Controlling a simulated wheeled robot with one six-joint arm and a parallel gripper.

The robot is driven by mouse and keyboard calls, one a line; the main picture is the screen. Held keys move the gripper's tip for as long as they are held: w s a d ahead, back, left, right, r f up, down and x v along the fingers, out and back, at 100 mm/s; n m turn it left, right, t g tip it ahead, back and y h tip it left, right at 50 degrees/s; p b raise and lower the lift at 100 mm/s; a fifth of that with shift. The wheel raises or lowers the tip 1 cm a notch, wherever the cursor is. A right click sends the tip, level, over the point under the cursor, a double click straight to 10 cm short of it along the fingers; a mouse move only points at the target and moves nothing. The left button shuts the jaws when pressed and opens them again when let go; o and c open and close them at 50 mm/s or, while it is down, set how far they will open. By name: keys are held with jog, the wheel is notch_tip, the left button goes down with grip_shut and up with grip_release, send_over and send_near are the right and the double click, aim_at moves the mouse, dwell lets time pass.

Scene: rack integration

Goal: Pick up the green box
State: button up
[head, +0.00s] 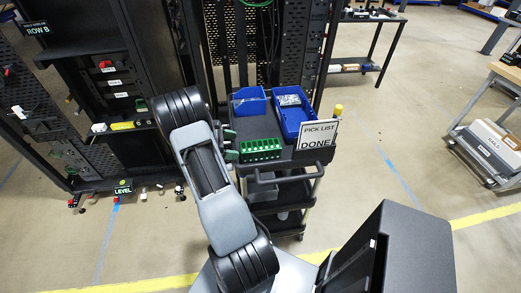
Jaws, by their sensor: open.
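The green box (261,150) is a low, bright green block with a row of dark openings along its front. It sits on the top shelf of the black cart (285,158), near the front left. My gripper (231,145) shows partly from behind my arm, at the cart's left edge. Its fingertips are just left of the green box, apart and with nothing seen between them. The rest of my gripper is hidden by my arm. I cannot tell the exact gap between the fingertips and the box.
Blue bins (291,113) stand behind the green box on the cart. A "PICK LIST DONE" sign (318,135) stands at the cart's right. A black rack (104,70) is at the left. The floor (400,150) right of the cart is open.

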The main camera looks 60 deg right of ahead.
aim_at(247, 146)
jog(key=shift+p+x, duration=0.9)
jog(key=shift+x, duration=1.9)
jog(key=shift+a, duration=0.1)
jog(key=c, duration=1.1)
jog(key=shift+r, duration=0.1)
jog(key=shift+c, duration=0.6)
jog(key=shift+r, duration=0.15)
